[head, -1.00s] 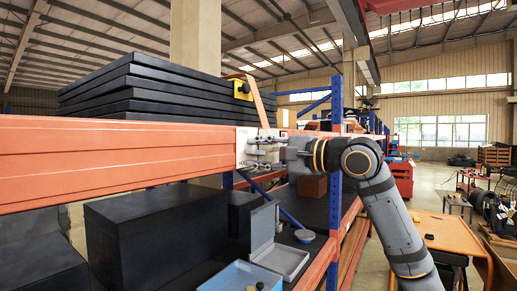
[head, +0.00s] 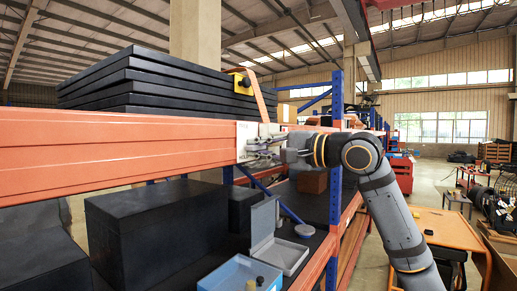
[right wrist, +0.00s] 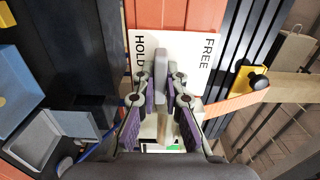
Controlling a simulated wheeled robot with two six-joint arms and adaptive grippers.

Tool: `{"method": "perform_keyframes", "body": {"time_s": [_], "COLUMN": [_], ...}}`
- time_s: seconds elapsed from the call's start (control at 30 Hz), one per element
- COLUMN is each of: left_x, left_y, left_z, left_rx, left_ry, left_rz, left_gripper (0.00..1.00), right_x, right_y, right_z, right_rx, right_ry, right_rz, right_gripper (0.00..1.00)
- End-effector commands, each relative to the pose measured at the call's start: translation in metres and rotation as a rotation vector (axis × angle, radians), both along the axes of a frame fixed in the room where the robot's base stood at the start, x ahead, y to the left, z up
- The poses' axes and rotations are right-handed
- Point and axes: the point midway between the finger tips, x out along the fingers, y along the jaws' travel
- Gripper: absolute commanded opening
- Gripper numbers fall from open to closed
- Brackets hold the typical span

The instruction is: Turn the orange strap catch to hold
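The catch plate (right wrist: 184,48) is white, with the words HOLD and FREE, and sits on the end of the orange beam. A slim grey catch handle (right wrist: 161,75) stands out between the two words in the right wrist view. My right gripper (right wrist: 161,88) has one finger on each side of this handle, close to it; I cannot tell whether both fingers touch it. In the head view the right gripper (head: 262,146) is at the plate and hides most of the catch. The orange strap (head: 261,98) runs down to the plate. My left gripper is not in view.
Black slabs (head: 165,85) are stacked on the orange beam (head: 110,155), with a yellow block (head: 242,84) at their end. Below are black boxes (head: 155,225), an open grey case (head: 280,250) and a blue tray (head: 238,275). A blue post (head: 336,150) stands behind the right gripper.

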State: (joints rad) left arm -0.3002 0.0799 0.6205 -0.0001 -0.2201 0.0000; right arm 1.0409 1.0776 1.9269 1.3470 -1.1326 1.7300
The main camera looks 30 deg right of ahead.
Motion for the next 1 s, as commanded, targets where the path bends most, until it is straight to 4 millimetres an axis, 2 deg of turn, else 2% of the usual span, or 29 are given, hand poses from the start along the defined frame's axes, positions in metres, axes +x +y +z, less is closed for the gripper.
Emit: {"method": "perform_keyframes", "body": {"time_s": [0.03, 0.17, 0.47, 0.63, 0.7, 0.8, 1.0], "left_x": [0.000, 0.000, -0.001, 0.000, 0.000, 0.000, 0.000], "left_y": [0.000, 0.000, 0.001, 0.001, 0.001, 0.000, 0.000], "left_z": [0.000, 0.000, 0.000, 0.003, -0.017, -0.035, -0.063], "left_rx": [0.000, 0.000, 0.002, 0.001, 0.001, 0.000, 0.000], "left_ry": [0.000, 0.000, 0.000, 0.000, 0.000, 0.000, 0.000], "left_rz": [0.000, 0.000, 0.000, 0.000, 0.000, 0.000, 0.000], "left_gripper": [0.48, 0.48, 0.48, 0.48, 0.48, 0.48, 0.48], "right_x": [0.000, 0.000, 0.000, 0.000, -0.012, -0.035, -0.079], "right_y": [0.000, 0.000, 0.000, 0.000, -0.007, -0.016, -0.033], "right_z": [-0.001, -0.001, 0.000, 0.002, -0.006, -0.007, -0.005], "right_rx": [-0.003, -0.002, 0.005, 0.120, 0.132, 0.131, 0.131], "right_ry": [0.002, 0.001, 0.003, 0.051, 0.053, 0.052, 0.052], "right_rz": [0.001, 0.000, 0.000, 0.000, -0.006, -0.005, -0.005], "right_gripper": [0.16, 0.33, 0.34, 0.34, 0.34, 0.34, 0.34]}}
